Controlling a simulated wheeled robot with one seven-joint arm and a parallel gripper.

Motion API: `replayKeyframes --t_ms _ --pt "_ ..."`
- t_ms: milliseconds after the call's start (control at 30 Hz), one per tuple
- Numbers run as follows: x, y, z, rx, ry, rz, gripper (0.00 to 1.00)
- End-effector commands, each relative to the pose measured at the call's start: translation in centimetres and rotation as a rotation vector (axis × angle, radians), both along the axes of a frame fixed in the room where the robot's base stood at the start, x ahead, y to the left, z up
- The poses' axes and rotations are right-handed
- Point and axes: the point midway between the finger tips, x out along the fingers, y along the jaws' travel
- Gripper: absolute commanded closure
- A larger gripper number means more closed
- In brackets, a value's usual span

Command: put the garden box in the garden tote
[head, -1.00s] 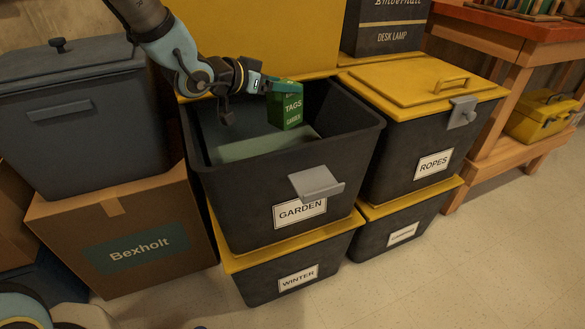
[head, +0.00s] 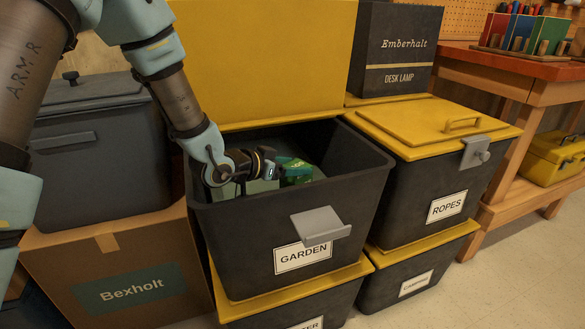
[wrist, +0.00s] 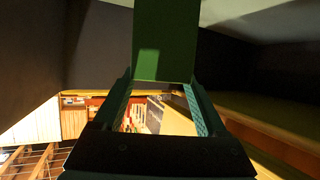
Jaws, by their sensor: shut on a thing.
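The garden tote (head: 345,190) is a dark grey bin labelled GARDEN, its yellow lid raised behind it. My gripper (head: 288,170) reaches down inside the tote, below its rim. It is shut on the green garden box (head: 298,172), which also shows between the fingers in the wrist view (wrist: 166,45). The box is inside the tote opening, and its lower part is hard to make out. A pale green thing (head: 262,187) lies in the tote beside my gripper. Whether the box touches the tote's contents cannot be told.
The closed ROPES tote (head: 425,190) stands to the right, with a black Emberhalt desk lamp box (head: 395,50) behind. A Bexholt carton (head: 110,285) under a grey lidded bin (head: 95,165) is on the left. A wooden bench (head: 535,95) is at far right.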

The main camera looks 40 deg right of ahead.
Motion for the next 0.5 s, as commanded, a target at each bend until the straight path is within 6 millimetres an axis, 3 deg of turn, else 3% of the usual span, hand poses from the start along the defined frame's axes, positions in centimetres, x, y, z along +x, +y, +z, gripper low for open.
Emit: replayKeyframes --t_ms 500 --pt "0.03 -0.03 -0.83 -0.002 -0.001 0.000 1.00"
